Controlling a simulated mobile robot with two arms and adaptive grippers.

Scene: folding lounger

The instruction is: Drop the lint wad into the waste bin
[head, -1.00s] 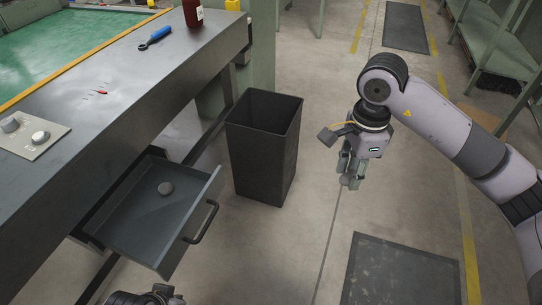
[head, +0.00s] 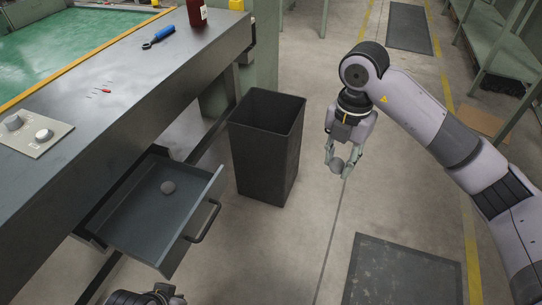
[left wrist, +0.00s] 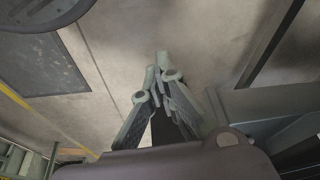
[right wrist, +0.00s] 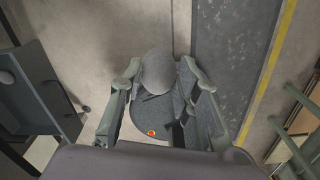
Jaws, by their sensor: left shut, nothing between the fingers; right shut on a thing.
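My right gripper (head: 340,168) is shut on a grey rounded lint wad (head: 337,164), held in the air to the right of the waste bin. In the right wrist view the wad (right wrist: 158,72) sits between the fingertips (right wrist: 160,78). The waste bin (head: 265,160) is a tall, dark, open-topped box on the floor, apart from the gripper; its bottom inside is hidden. My left gripper (left wrist: 165,75) is shut and empty in the left wrist view; in the head view only part of that arm shows at the bottom edge.
The workbench (head: 100,110) carries a blue-handled tool (head: 158,37) and a dark red bottle (head: 197,12). A dark floor mat (head: 400,270) lies at lower right. Floor right of the bin is clear.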

